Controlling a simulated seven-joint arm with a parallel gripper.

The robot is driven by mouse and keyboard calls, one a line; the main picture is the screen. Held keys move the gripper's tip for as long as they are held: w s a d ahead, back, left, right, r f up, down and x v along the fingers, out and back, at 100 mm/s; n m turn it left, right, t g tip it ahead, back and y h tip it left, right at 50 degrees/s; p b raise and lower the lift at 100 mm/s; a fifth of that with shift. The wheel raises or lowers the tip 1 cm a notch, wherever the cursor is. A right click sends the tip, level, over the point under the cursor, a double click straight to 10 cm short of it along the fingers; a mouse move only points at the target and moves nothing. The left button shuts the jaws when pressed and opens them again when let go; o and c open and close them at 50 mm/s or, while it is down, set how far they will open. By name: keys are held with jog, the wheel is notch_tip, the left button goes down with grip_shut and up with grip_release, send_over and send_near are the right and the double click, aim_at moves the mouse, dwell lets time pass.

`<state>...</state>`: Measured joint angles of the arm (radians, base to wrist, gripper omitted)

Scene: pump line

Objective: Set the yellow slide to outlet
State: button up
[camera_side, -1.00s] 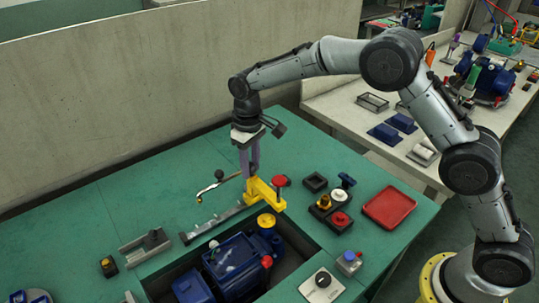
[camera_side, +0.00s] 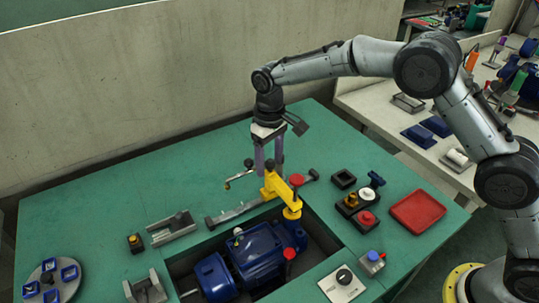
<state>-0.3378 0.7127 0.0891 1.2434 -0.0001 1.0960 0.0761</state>
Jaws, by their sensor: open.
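The yellow slide (camera_side: 274,186), a yellow bracket with a red knob (camera_side: 297,180), sits on a grey rail (camera_side: 237,211) behind the pump pit. It stands near the rail's right end. My gripper (camera_side: 269,168) points down at the slide's left part, its fingers open at or around its top. Whether the fingers touch it cannot be told. The blue pump (camera_side: 262,250) lies in the pit, with a yellow round cap (camera_side: 292,213) just in front of the slide. No outlet marking is readable.
A thin lever with a black knob (camera_side: 248,163) is close left of my gripper. A black block with buttons (camera_side: 357,207) and a red tray (camera_side: 418,211) are to the right. Grey brackets (camera_side: 172,229) stand to the left.

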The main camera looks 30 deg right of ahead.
notch_tip(320, 180, up, 14)
dwell(0.5)
jog(key=shift+f, duration=0.1)
jog(key=s+d+r+m+t, duration=0.1)
jog(key=s+d+r, duration=0.15)
jog(key=r, duration=0.25)
jog(key=s+d+r+t, duration=0.1)
jog(key=s+d+r, duration=0.1)
jog(key=d+r, duration=0.3)
jog(key=s+d+r+m+t, duration=0.1)
jog(key=s+d+r, duration=0.45)
jog(key=s, duration=0.55)
jog(key=s+d+f+m+t, duration=0.15)
jog(key=s+d, duration=0.25)
jog(key=s, duration=0.7)
jog(key=s+d+f+t, duration=0.1)
jog(key=s+f, duration=0.7)
jog(key=f, duration=0.4)
jog(key=shift+s+f, duration=0.25)
jog(key=shift+f, duration=0.1)
